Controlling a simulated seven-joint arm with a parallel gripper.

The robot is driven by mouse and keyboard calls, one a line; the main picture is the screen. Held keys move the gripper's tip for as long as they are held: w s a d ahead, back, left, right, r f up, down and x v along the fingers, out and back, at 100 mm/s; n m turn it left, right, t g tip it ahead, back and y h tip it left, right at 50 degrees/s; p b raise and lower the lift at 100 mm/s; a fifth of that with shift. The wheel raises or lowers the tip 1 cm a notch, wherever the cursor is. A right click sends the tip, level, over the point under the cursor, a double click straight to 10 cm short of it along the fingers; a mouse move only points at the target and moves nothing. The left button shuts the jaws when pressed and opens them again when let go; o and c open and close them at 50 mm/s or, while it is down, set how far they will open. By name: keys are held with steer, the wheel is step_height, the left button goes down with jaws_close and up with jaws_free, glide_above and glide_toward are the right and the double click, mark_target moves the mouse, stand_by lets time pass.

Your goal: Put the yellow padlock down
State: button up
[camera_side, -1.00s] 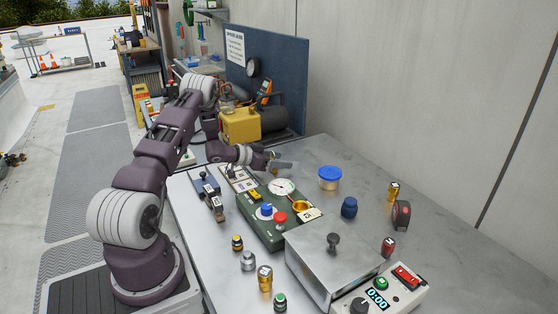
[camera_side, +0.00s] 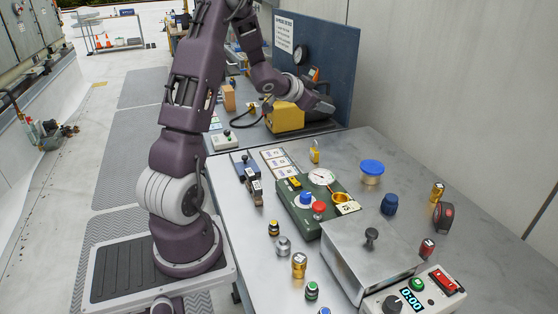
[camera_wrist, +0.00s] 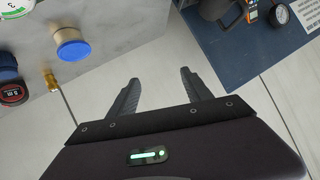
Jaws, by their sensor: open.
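The yellow padlock (camera_side: 315,154) stands on the grey metal table (camera_side: 400,165), behind the green box with the dial, in the side view. Nothing is holding it. My gripper (camera_side: 326,104) is raised above and behind the padlock, in front of the blue board, and is clear of it. In the wrist view my gripper (camera_wrist: 155,78) shows its two fingers wide apart with nothing between them. The padlock does not show in the wrist view.
The green box (camera_side: 300,212) has a dial, knobs and a brass cup. A blue-lidded jar (camera_side: 371,171) stands right of the padlock. A yellow case (camera_side: 285,118) sits behind, near the blue board (camera_side: 335,70). A metal box (camera_side: 350,262) is in front. Table around the padlock is clear.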

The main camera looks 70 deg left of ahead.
steer(key=s+d+r+n+g+y, duration=0.1)
steer(key=s+d+r, duration=0.1)
steer(key=d+r, duration=0.4)
steer(key=s+d+r+g, duration=0.1)
steer(key=s+d+r, duration=0.25)
steer(key=d, duration=0.45)
steer(key=s+d+f+g+h, duration=0.1)
steer(key=s+d+g+h, duration=0.1)
steer(key=s+d, duration=0.9)
steer(key=s+d+f+m+g+h, duration=0.1)
steer(key=s+d+f+h, duration=0.1)
steer(key=s+d, duration=0.8)
steer(key=shift+s+d+m+g+h, duration=0.3)
steer(key=shift+s+d+g+h, duration=0.1)
steer(key=shift+s+h, duration=0.45)
